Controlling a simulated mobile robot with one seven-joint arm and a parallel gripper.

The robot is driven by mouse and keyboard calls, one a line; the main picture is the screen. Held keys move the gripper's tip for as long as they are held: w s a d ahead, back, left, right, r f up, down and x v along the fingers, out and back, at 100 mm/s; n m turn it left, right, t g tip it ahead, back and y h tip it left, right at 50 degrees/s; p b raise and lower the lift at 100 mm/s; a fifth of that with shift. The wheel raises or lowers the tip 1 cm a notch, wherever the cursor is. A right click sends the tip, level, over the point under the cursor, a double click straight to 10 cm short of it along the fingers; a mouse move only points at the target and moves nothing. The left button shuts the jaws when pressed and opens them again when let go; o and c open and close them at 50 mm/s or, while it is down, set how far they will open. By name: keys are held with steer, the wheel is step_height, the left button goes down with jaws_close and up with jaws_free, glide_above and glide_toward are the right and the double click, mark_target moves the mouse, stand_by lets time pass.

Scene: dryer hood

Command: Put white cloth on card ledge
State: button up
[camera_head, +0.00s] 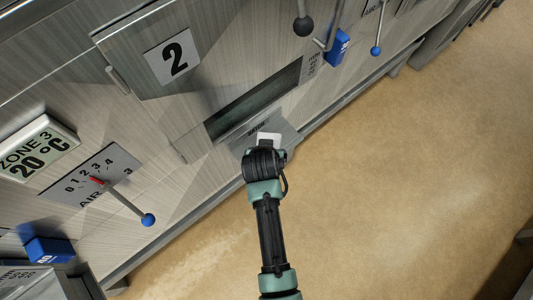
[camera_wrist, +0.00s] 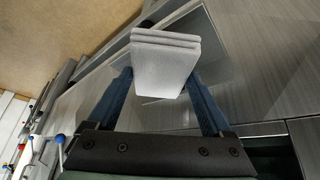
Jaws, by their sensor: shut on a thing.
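The white cloth (camera_wrist: 165,62) is a folded, layered pad between the two blue fingers of my gripper (camera_wrist: 163,82) in the wrist view. My gripper is shut on it. In the head view, a small part of the white cloth (camera_head: 269,137) shows beyond my gripper (camera_head: 267,146); my wrist hides the rest. The card ledge (camera_head: 288,138) appears to be the grey plate with a dark label below the long slot. The cloth overlaps this plate in the head view. I cannot tell whether it touches it.
The long dark slot (camera_head: 255,97) lies beyond the ledge, under the panel marked 2 (camera_head: 172,56). A lever with a blue knob (camera_head: 148,219) juts out at left, another blue-knobbed lever (camera_head: 376,50) at upper right. The tan floor (camera_head: 400,180) at right is clear.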

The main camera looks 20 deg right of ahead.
step_height(320, 180, down, 4)
steer(key=shift+f, duration=0.1)
steer(key=shift+w+f, duration=0.1)
steer(key=shift+w, duration=0.05)
steer(key=shift+f, duration=0.2)
steer(key=shift+f, duration=0.15)
steer(key=o, duration=1)
steer(key=shift+c, duration=0.2)
steer(key=p+v, duration=0.1)
steer(key=v, duration=1.1)
